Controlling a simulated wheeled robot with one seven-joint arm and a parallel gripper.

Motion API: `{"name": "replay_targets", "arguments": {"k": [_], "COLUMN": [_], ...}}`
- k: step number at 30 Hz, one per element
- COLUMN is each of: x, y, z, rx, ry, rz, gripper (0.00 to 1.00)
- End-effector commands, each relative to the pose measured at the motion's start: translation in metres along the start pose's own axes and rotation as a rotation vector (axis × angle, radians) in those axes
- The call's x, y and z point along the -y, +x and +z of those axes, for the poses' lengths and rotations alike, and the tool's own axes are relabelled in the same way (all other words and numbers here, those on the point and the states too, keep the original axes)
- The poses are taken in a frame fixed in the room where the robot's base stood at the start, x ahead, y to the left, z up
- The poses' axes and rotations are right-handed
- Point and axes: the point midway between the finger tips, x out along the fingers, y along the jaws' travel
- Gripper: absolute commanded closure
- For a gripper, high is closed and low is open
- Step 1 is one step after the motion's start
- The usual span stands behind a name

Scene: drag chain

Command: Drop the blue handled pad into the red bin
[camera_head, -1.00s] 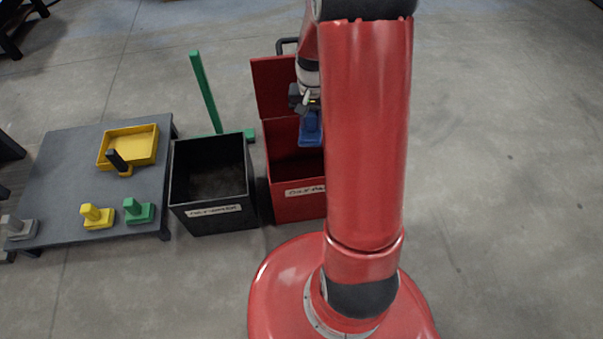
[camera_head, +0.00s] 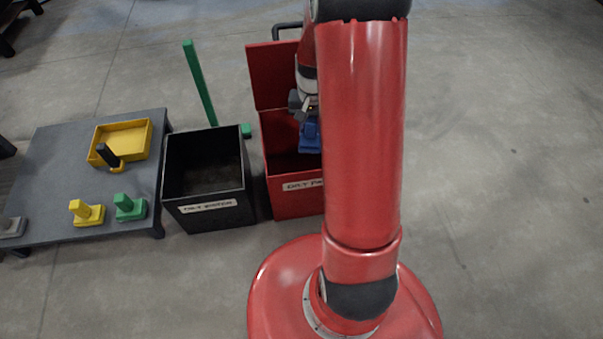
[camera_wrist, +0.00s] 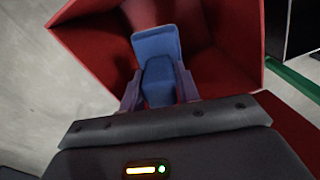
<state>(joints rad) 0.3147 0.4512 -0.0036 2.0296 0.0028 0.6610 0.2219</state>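The blue handled pad (camera_head: 309,138) hangs at the open mouth of the red bin (camera_head: 295,200). In the wrist view the blue pad (camera_wrist: 157,62) shows its handle between the two fingers of my gripper (camera_wrist: 158,88), with the red bin's inside walls (camera_wrist: 92,48) around and beyond it. My gripper (camera_head: 309,117) is shut on the handle. The red bin's raised lid (camera_head: 272,75) stands up at its back. My arm hides the right part of the bin in the head view.
A black bin (camera_head: 208,212) stands just left of the red bin, with a green post (camera_head: 199,85) behind it. A dark table (camera_head: 70,160) at left holds a yellow tray (camera_head: 122,139), a black-handled tool and yellow, green (camera_head: 130,206) and grey handled pads. Floor at right is clear.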

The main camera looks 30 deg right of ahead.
Motion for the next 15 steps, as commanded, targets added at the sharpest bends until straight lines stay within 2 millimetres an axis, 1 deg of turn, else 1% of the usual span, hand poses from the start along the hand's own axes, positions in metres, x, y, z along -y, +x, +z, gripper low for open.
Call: {"name": "replay_targets", "arguments": {"k": [1,4,5,12,15], "x": [0.0001,0.0001,0.0001,0.0001,0.0002], "y": [-0.0002,-0.0002,-0.0002,-0.0006,-0.0073], "z": [0.0,0.0,0.0,0.0,-0.0003], "rx": [0.0,0.0,0.0,0.0,-0.001], "ry": [0.0,0.0,0.0,0.0,0.0], "rz": [0.0,0.0,0.0,0.0,0.0], "gripper": [0.61,0.48,0.46,0.46,0.46]}}
